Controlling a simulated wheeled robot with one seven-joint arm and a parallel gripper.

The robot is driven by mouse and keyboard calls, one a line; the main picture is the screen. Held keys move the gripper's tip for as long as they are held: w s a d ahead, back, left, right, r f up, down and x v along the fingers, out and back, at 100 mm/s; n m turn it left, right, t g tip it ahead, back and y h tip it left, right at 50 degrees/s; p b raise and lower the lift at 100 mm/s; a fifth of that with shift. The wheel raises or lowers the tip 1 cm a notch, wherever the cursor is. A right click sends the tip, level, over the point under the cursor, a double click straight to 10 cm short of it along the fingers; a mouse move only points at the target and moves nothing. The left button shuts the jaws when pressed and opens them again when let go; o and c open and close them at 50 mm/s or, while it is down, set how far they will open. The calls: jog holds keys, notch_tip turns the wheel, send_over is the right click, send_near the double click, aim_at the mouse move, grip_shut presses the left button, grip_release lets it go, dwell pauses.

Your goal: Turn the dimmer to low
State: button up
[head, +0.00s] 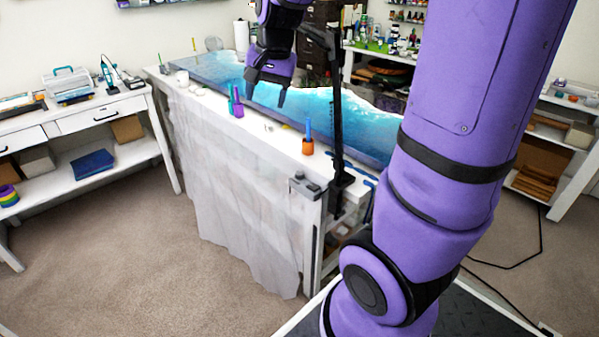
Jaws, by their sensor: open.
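A small grey box (305,187) is fixed at the near corner of the white work table (275,150). It may be the dimmer, but its knob and setting are too small to make out. My gripper (266,92) hangs over the table, pointing down, with its dark fingers apart and nothing seen between them. It is up and to the left of the grey box, well apart from it.
A blue and white resin slab (310,112) lies along the table. An orange cup (308,146), a purple cup (237,107) and small items stand along its front edge. A black post (335,110) rises at the near end. Carpet (140,240) is clear at the left.

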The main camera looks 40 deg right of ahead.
jog(key=w+d+f+m+g, duration=0.1)
jog(key=w+d+f+m, duration=0.5)
jog(key=w+d+f, duration=0.4)
jog(key=m+g, duration=0.2)
jog(key=m, duration=0.3)
send_over(300, 172)
notch_tip(300, 172, down, 15)
jog(key=shift+h, duration=0.4)
notch_tip(300, 172, down, 11)
jog(key=shift+a+r, duration=0.15)
jog(key=c, duration=0.9)
